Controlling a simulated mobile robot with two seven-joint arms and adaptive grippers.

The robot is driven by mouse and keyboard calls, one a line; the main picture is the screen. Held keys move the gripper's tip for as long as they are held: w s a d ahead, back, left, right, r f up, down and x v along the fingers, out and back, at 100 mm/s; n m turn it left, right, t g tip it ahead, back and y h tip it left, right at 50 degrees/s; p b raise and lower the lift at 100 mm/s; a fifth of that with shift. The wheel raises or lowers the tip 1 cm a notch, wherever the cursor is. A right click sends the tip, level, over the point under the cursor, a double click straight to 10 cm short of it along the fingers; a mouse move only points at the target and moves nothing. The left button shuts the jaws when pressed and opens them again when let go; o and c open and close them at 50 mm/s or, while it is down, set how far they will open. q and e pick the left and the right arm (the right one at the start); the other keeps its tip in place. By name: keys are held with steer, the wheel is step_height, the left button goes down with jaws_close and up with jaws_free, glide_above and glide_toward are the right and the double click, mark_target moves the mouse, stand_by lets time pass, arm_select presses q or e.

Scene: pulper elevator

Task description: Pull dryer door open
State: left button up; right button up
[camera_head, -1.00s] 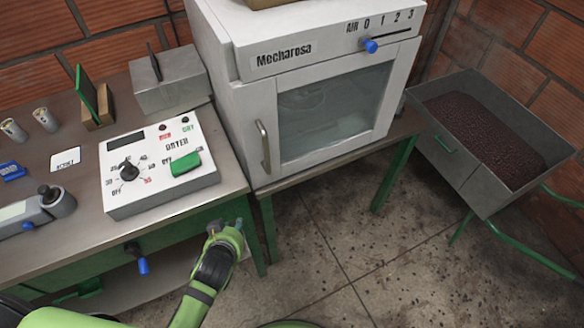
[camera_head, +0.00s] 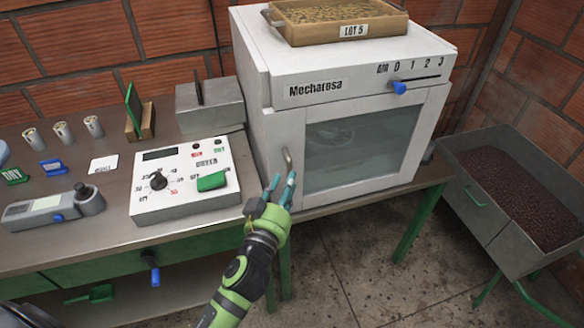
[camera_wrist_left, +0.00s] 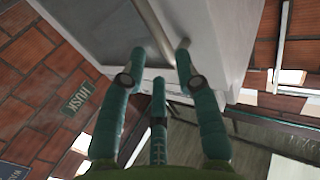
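The white dryer (camera_head: 262,80), labelled Mecharosa, stands on the bench with its windowed door (camera_head: 432,125) shut. A curved metal handle (camera_head: 287,160) is on the door's left side. My left gripper (camera_head: 280,184) is at the lower end of this handle, with its teal fingers pointing up. In the left wrist view, the fingers (camera_wrist_left: 160,58) are spread apart and the handle bar (camera_wrist_left: 154,30) runs into the gap between their tips. I cannot tell whether any finger touches it. My right gripper is not in view.
A dryer control box (camera_head: 186,190) sits on the bench left of my arm. A wooden tray marked LOT 5 (camera_head: 354,30) rests on top of the dryer. A metal bin of dark beans (camera_head: 490,232) stands at the right. The floor before the dryer is clear.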

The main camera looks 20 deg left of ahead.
mark_target(291, 170)
arm_select(q)
steer(key=w+p, duration=0.1)
steer(key=w, duration=0.4)
steer(key=shift+w+a, duration=0.1)
steer(key=shift+w, duration=0.25)
jaws_close()
steer(key=shift+f, duration=0.1)
